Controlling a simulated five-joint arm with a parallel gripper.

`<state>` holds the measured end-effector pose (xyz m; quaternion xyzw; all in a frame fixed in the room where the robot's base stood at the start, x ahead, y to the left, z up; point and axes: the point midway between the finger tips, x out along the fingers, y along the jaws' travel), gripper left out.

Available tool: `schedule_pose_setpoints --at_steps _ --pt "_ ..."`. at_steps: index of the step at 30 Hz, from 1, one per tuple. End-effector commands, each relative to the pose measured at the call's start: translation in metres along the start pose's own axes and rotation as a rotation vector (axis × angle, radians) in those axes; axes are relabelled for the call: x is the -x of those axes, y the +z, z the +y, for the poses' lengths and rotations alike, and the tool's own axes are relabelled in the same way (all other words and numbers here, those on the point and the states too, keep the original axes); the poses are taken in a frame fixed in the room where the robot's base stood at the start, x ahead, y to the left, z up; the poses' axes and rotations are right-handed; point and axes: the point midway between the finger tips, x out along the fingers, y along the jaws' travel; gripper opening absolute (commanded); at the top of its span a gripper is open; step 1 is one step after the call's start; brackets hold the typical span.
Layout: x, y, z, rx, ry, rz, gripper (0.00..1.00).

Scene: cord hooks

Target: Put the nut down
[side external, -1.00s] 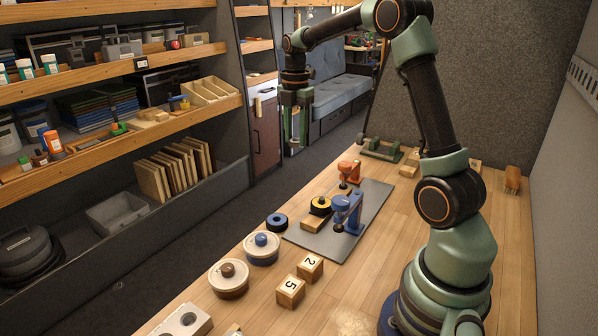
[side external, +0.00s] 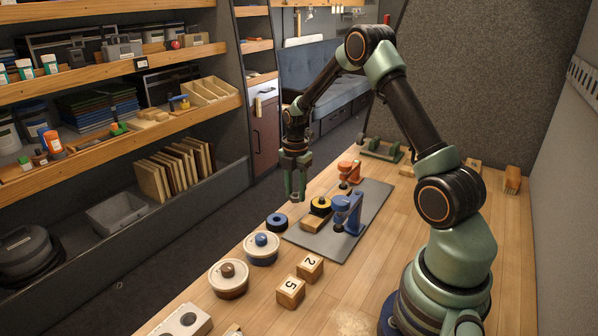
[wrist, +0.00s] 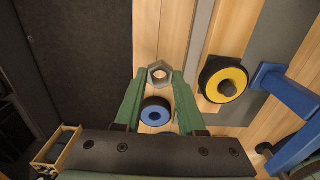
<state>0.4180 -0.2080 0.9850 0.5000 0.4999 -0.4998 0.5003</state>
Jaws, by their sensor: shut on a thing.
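The nut (wrist: 159,72) is a grey metal hexagon with a hole through it. It sits between the fingertips of my gripper (wrist: 158,78) in the wrist view. My gripper (side external: 295,196) is shut on the nut and points down, above the far left edge of the wooden table (side external: 385,275).
A black ring with a blue middle (side external: 277,222) lies near the gripper. A yellow-and-black spool (side external: 320,205), a blue hook stand (side external: 347,213) and an orange one (side external: 348,173) are at the grey mat (side external: 325,243). Two lidded pots and numbered blocks stand nearer the camera.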

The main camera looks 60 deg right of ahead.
Motion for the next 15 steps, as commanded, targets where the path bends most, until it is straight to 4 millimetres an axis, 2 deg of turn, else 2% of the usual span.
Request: schedule_pose_setpoints --at_steps 3,6,15 --pt "-0.019 0.0 0.0 0.0 -0.002 0.001 0.0" --pt "-0.027 0.0 0.0 0.0 -0.001 0.0 0.0" --pt "-0.028 0.0 0.0 0.0 0.001 0.0 0.0"
